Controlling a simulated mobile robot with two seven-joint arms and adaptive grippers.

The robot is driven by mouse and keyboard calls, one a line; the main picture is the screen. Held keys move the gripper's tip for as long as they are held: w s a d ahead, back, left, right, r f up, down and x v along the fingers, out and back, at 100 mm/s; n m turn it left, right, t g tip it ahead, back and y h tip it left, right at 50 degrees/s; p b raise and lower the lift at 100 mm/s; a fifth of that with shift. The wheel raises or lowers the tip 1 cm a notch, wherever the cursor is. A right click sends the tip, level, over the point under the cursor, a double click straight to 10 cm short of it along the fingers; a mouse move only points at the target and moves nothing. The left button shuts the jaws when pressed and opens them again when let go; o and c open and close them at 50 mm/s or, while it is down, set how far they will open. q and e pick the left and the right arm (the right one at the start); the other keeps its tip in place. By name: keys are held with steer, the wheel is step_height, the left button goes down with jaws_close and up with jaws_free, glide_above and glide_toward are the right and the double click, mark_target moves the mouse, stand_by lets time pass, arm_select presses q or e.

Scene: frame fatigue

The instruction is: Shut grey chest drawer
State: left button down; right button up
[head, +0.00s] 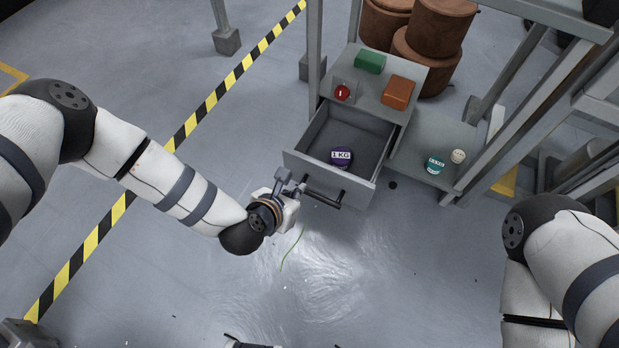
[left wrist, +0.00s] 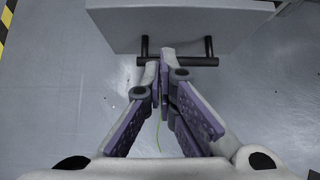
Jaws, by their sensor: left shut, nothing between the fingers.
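The grey chest drawer (head: 329,180) is pulled out of the grey chest in the head view. A dark weight marked 1 KG (head: 341,157) lies inside it. A black bar handle (head: 322,199) is on the drawer front; the handle also shows at the top of the left wrist view (left wrist: 178,61). My left gripper (head: 291,184) is at the left part of the drawer front, close to the handle. Its fingers (left wrist: 162,75) are shut and empty, with tips near the handle; I cannot tell whether they touch it. My right gripper is out of view.
A green block (head: 370,62), an orange block (head: 398,92) and a red button (head: 342,92) are on the chest top. A teal weight (head: 434,164) and a pale round item (head: 457,156) stand to the right. Grey frame posts flank the chest. The floor in front is mostly clear.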

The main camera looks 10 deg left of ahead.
mark_target(316, 172)
arm_select(q)
steer(key=w+f, duration=0.1)
steer(key=w+d+f+b, duration=0.1)
steer(key=w, duration=0.1)
steer(key=w+f+b, duration=0.1)
steer(key=w, duration=0.1)
steer(key=shift+d+f, duration=0.1)
steer(key=shift+d, duration=0.3)
steer(key=shift+w+d, duration=0.2)
steer(key=shift+w, duration=0.5)
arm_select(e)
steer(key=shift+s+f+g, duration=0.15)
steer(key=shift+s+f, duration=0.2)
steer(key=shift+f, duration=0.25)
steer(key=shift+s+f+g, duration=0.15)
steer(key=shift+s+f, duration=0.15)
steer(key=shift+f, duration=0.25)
